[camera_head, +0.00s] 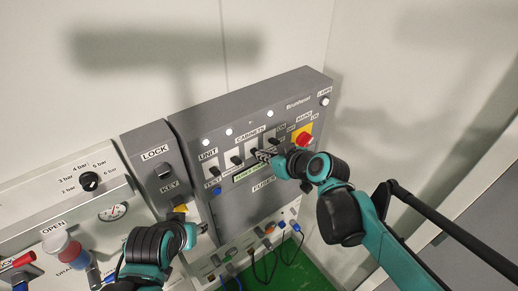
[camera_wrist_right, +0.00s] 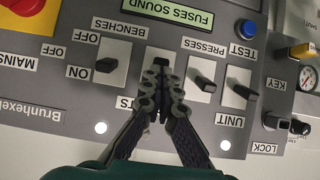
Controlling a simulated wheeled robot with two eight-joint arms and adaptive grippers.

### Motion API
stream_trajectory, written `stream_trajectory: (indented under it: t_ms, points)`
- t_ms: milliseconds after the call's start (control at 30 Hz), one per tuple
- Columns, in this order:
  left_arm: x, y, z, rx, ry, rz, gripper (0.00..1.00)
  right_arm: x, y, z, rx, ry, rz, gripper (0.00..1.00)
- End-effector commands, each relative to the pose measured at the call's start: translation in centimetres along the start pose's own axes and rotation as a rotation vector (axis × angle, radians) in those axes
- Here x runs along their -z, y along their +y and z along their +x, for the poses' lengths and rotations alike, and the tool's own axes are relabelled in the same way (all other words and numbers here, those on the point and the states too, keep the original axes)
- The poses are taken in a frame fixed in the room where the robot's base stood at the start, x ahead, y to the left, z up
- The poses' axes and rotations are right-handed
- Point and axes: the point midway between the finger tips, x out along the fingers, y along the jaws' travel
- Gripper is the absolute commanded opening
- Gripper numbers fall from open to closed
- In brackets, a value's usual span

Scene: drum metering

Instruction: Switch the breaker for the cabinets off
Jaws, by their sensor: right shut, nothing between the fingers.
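The grey breaker panel (camera_head: 226,105) carries a row of black levers on white plates, with a CABINETS label (camera_head: 250,133) above the middle ones. My right gripper (camera_head: 262,155) is shut and empty at the panel. In the right wrist view, which shows the panel upside down, its fingertips (camera_wrist_right: 160,82) are against or just in front of the cabinets lever (camera_wrist_right: 160,61). The lever is partly hidden; it seems nearer the OFF end than its neighbours. My left gripper (camera_head: 202,229) is low, below the key box; its fingers are unclear.
The benches lever (camera_wrist_right: 105,65) and presses lever (camera_wrist_right: 203,85) stand close on either side of my right fingers. The red mains knob (camera_head: 305,139) is to the right. A lock box (camera_head: 150,140) and gauge panel (camera_head: 75,195) lie left. Cables hang below.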

Motion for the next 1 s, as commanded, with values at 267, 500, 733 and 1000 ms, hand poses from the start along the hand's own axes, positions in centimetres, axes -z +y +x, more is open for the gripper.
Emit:
stream_trajectory:
  t_ms: [267, 500, 733, 1000]
  points:
    - [-0.6, 0.0, 0.9, 0.000, 0.000, 0.000, 0.40, -0.8, 0.0, 0.2, 0.001, 0.054, 0.000, 0.00]
    - [-0.5, 0.0, 0.7, 0.000, 0.000, 0.000, 0.40, -0.6, 0.0, 0.2, 0.001, 0.053, 0.000, 0.00]
    - [-0.1, 0.0, 0.1, 0.000, 0.000, 0.000, 0.40, 0.1, 0.0, -0.3, 0.001, 0.053, 0.000, 0.00]
    - [0.3, 0.0, -0.4, 0.000, 0.000, 0.000, 0.40, 0.7, 0.0, -0.7, 0.001, 0.052, 0.000, 0.00]
